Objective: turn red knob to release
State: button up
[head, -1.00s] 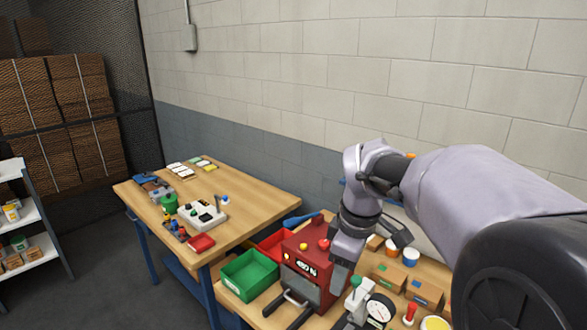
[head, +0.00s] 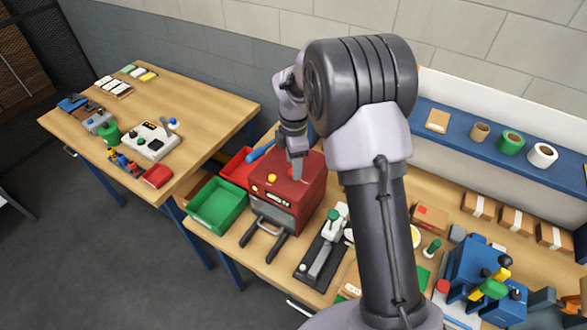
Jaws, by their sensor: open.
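The red machine (head: 313,194) stands on the right-hand bench with its top and front in the head view. A small yellow button (head: 272,178) is on its top. My gripper (head: 296,174) points down at the machine's top, just right of the yellow button. It is open, though its fingers are small and seen nearly edge-on. The red knob is at or behind my fingertips and cannot be made out clearly against the red top. I cannot tell whether the fingers touch it or stand around it.
A green bin (head: 218,205) and a red bin (head: 237,166) stand left of the machine. A black-based device with a green-topped lever (head: 333,216) stands to its right. A blue shelf (head: 460,122) runs behind. My arm hides part of the bench.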

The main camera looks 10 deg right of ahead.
jog(key=shift+f, duration=0.65)
jog(key=shift+w+f, duration=0.15)
jog(key=shift+f, duration=0.35)
grip_shut()
jog(key=shift+r, duration=0.1)
